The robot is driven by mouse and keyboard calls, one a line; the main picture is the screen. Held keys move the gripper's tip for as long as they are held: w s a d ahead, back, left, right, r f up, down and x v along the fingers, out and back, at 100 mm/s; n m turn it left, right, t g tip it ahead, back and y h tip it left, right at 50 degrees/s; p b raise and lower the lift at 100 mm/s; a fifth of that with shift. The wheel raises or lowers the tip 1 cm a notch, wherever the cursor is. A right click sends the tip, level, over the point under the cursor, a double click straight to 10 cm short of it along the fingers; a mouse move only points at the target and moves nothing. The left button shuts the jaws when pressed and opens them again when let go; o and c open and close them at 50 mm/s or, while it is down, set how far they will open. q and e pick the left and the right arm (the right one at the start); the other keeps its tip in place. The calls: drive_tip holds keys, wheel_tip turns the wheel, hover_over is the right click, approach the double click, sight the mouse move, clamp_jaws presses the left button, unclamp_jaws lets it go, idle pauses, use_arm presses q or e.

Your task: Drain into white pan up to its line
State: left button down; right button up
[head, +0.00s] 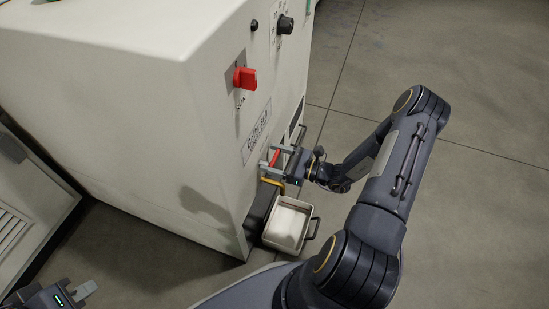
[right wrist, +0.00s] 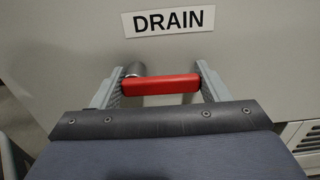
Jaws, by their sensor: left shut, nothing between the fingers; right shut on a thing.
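The white pan (head: 287,222) sits low beside the machine's foot in the head view, below a yellow spout (head: 276,183). Its inside looks pale; I cannot make out its line or a liquid level. The red drain handle (right wrist: 165,84) lies level under the DRAIN label (right wrist: 175,20) in the right wrist view. My right gripper (head: 272,157) is shut on this handle, one finger at each end of it. My left gripper (head: 80,292) is shut and empty at the bottom left of the head view, far from the pan.
The white machine cabinet (head: 130,90) fills the left and middle. A red rotary switch (head: 244,78) and a black knob (head: 285,25) stick out of its panel. Bare floor (head: 470,210) lies to the right. My right arm reaches in close beside the pan.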

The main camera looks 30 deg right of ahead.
drive_tip(key=shift+m, duration=0.3)
drive_tip(key=m, duration=0.1)
drive_tip(key=m+p, duration=0.1)
drive_tip(key=shift+f+m+p, duration=0.3)
drive_tip(key=shift+s+a+f+m+p, duration=0.1)
drive_tip(key=shift+f+m+p, duration=0.2)
drive_tip(key=shift+m, duration=0.75)
drive_tip(key=shift+s+f+m+p, duration=0.1)
drive_tip(key=shift+f+m+p, duration=0.15)
drive_tip(key=shift+m, duration=0.8)
drive_tip(key=o, duration=1)
drive_tip(key=shift+c, duration=0.2)
drive_tip(key=p+v, duration=0.1)
drive_tip(key=v, duration=0.6)
drive_tip(key=shift+s+d+p, duration=0.25)
drive_tip(key=shift+s+p, duration=0.05)
